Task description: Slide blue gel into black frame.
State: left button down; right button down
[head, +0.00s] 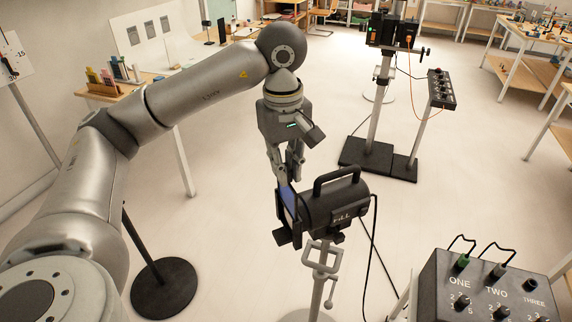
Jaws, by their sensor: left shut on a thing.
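A black stage lamp (336,208) with a top handle stands on a grey stand at the middle. A black frame (288,238) sits at the lamp's left-hand front. The blue gel (288,199) is a thin blue sheet seen at a steep angle at the frame. My left gripper (286,180) points down from above and is shut on the gel's upper part. The gel's lower part overlaps the frame in the picture; how deep it sits in the frame I cannot tell. My right gripper is not in view.
A black control box (485,290) with knobs and plugs stands at the lower right. A cable hangs beside the lamp stand. Another stand with a black base (366,158) is behind. A round black base (164,287) is at the lower left.

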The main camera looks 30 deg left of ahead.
aim_at(288, 210)
pick_arm(q)
jog(key=shift+w+f+b, duration=0.15)
jog(key=shift+f+b, duration=3.45)
jog(key=shift+f, duration=0.25)
dwell(3.7)
jog(key=c, duration=1.4)
grip_release()
